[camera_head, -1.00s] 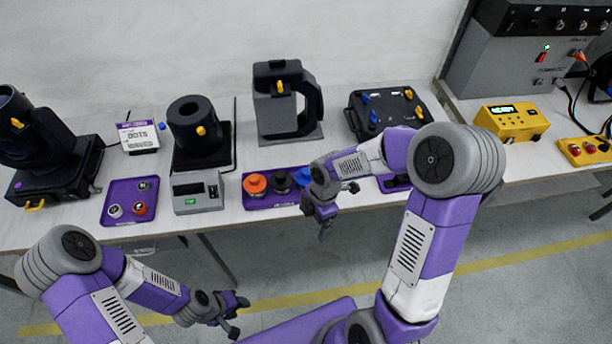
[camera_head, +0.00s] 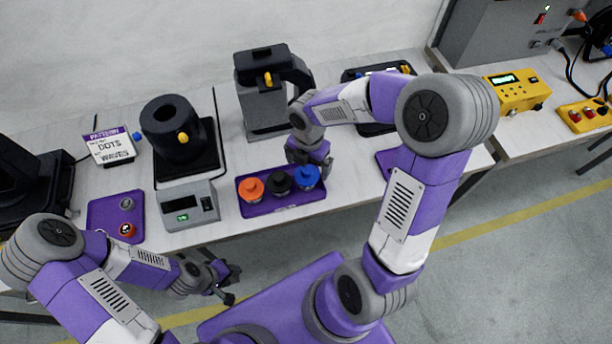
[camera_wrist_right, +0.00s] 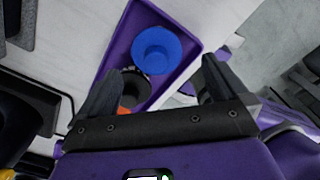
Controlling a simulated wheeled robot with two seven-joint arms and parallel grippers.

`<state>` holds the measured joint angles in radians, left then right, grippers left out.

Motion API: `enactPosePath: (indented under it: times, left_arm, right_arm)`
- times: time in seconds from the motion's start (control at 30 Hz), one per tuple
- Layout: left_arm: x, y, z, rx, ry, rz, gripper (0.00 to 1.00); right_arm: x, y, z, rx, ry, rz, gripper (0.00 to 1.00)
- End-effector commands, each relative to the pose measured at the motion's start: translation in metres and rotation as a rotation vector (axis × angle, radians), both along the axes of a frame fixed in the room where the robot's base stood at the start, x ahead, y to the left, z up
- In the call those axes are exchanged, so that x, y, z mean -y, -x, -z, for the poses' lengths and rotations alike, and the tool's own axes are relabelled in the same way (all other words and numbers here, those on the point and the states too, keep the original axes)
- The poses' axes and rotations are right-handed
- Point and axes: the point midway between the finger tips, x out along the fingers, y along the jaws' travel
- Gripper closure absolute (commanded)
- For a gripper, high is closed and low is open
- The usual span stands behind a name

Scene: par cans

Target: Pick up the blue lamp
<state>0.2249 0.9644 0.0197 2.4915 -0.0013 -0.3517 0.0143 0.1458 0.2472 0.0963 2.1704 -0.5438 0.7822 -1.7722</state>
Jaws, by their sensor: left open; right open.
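The blue lamp (camera_head: 307,176) stands at the right end of a purple tray (camera_head: 262,209), beside a black lamp (camera_head: 279,182) and an orange lamp (camera_head: 251,188). My right gripper (camera_head: 312,160) is open and empty, just above and behind the blue lamp. In the right wrist view the blue lamp (camera_wrist_right: 157,49) lies ahead of and between the open fingers (camera_wrist_right: 157,85), and the black lamp (camera_wrist_right: 130,84) is nearer, with a bit of the orange lamp (camera_wrist_right: 125,109) behind it. My left gripper (camera_head: 228,280) is open and empty, in front of the table, low and away from the lamps.
A grey meter box (camera_head: 189,206) stands left of the tray, with another small purple tray (camera_head: 104,220) further left. A yellow box (camera_head: 518,90) is at the right.

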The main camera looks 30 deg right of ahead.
Motion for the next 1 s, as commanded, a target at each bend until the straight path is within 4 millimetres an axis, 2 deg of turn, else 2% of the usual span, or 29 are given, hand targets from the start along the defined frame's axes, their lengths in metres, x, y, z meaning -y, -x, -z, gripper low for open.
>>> enactPosePath:
  times: [0.1,0.23,0.5,0.9,1.0]
  left_arm:
    - [0.000,0.000,0.011,0.001,0.000,0.000,0.57]
    - [0.000,0.000,0.018,0.001,0.000,0.000,0.57]
    - [0.000,0.000,0.017,0.001,0.000,0.000,0.57]
    - [0.000,0.000,0.017,0.001,0.000,0.000,0.57]
    - [0.000,0.000,0.017,0.001,0.000,0.000,0.57]
  right_arm:
    - [-0.002,-0.002,0.021,-0.004,0.000,-0.001,0.00]
    - [-0.002,-0.002,0.040,-0.004,0.000,0.000,0.00]
    - [-0.002,-0.003,0.042,-0.001,0.000,0.000,0.00]
    - [-0.002,-0.003,0.042,-0.001,-0.001,0.000,0.61]
    - [-0.002,-0.003,0.042,0.000,0.000,0.000,0.62]
